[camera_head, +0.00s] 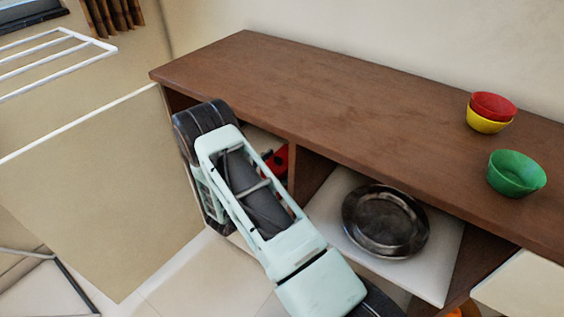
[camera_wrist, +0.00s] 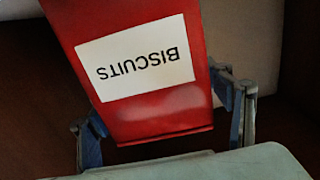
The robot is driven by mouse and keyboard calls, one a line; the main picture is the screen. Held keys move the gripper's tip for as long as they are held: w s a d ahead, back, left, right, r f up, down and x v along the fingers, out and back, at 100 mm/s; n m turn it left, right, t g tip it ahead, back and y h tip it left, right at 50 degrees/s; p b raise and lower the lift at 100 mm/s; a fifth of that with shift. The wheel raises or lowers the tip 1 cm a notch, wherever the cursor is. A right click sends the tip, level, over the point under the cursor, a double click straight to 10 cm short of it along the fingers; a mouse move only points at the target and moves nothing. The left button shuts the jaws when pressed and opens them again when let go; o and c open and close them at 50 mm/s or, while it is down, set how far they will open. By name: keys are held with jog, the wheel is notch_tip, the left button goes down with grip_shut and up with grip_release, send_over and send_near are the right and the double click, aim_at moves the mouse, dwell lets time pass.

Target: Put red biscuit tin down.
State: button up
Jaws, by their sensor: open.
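The red biscuit tin (camera_wrist: 160,112) with a white label reading "BISCUITS" fills the middle of the wrist view, the label upside down there. My gripper (camera_wrist: 158,108) is open, one finger on each side of the tin's near end, with a gap visible at least on the left. In the head view a small red part, likely the tin (camera_head: 281,161), shows inside the left compartment of the brown shelf unit (camera_head: 290,90). My arm hides most of that compartment, and I cannot tell how the tin's base rests.
A dark metal plate (camera_head: 385,221) lies on the pale shelf board of the compartment to the right. On the top stand a red bowl (camera_head: 493,105) stacked in a yellow bowl (camera_head: 487,123), and a green bowl (camera_head: 516,174). The top's left part is clear. A white rack (camera_head: 50,62) is at upper left.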

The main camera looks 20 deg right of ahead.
jog(key=shift+r, duration=0.2)
jog(key=p+v, duration=0.2)
jog(key=v, duration=1)
